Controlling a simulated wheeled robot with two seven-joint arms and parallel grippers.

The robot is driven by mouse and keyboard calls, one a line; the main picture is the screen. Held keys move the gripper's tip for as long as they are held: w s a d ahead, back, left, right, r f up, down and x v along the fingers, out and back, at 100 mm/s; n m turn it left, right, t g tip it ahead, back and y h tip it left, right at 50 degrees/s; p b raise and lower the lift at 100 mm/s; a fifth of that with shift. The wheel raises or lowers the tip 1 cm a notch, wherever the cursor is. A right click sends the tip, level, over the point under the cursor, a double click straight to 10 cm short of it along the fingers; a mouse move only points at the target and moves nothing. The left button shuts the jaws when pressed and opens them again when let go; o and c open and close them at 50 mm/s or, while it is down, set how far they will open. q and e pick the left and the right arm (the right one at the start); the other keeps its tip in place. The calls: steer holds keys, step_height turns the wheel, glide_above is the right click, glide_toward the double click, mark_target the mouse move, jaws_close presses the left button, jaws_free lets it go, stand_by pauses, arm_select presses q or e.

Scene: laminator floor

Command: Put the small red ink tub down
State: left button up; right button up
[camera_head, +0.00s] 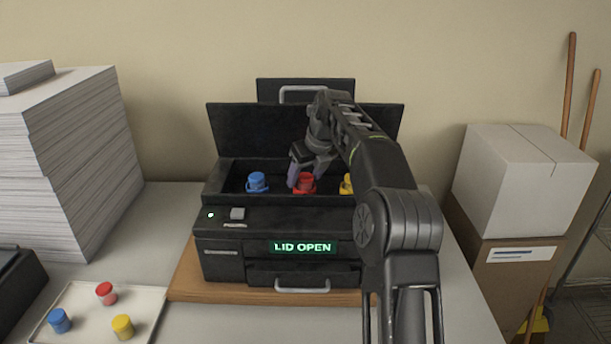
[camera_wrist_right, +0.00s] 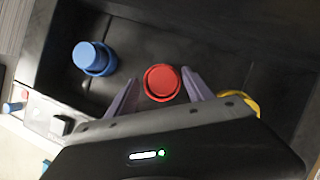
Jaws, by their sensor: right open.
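The small red ink tub (camera_head: 305,181) stands in the open bay of the black machine (camera_head: 222,246), between a blue tub (camera_head: 257,181) and a yellow tub (camera_head: 347,183). In the right wrist view the red tub (camera_wrist_right: 162,83) shows its round top between the two purple fingers. My right gripper (camera_head: 304,176) is open around it, with a finger on either side; contact cannot be told. The blue tub (camera_wrist_right: 90,57) is clear of the fingers, and the yellow tub (camera_wrist_right: 240,99) is partly hidden behind the gripper body. My left gripper is not in view.
The machine's lid (camera_head: 240,130) stands raised behind the bay, and its display reads LID OPEN. A white tray (camera_head: 84,296) at front left holds red, blue and yellow tubs. A paper stack (camera_head: 70,160) stands left; boxes (camera_head: 515,185) stand right.

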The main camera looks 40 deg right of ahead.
steer(key=shift+r, duration=0.3)
steer(key=v, duration=1.2)
steer(key=shift+r+p, duration=0.3)
stand_by(0.6)
